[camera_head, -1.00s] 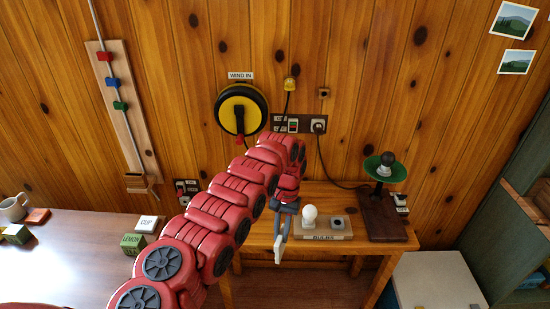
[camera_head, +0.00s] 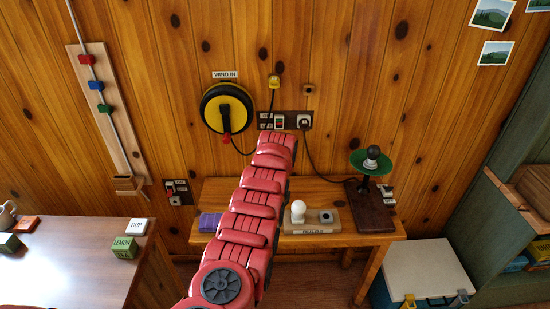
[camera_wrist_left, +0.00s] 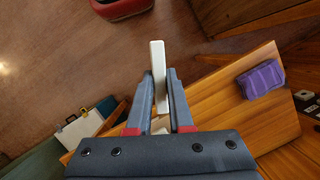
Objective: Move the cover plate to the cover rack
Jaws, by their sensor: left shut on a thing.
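In the left wrist view my left gripper (camera_wrist_left: 160,76) is shut on a thin white plate (camera_wrist_left: 157,58), seen nearly edge-on, which I take to be the cover plate. The plate sticks out past the fingertips, with floor and the edge of a wooden bench behind it. In the head view my red left arm hides this gripper and the plate. I cannot pick out a cover rack with certainty in either view. My right gripper is in neither view.
A small bench (camera_head: 332,186) carries a purple cloth (camera_head: 211,222), a bulb holder (camera_head: 312,227) and a green-shaded lamp (camera_head: 371,162). A desk (camera_head: 68,262) stands left, a white-lidded box (camera_head: 427,267) and green shelf (camera_head: 500,222) right. A yellow reel (camera_head: 228,107) hangs on the wall.

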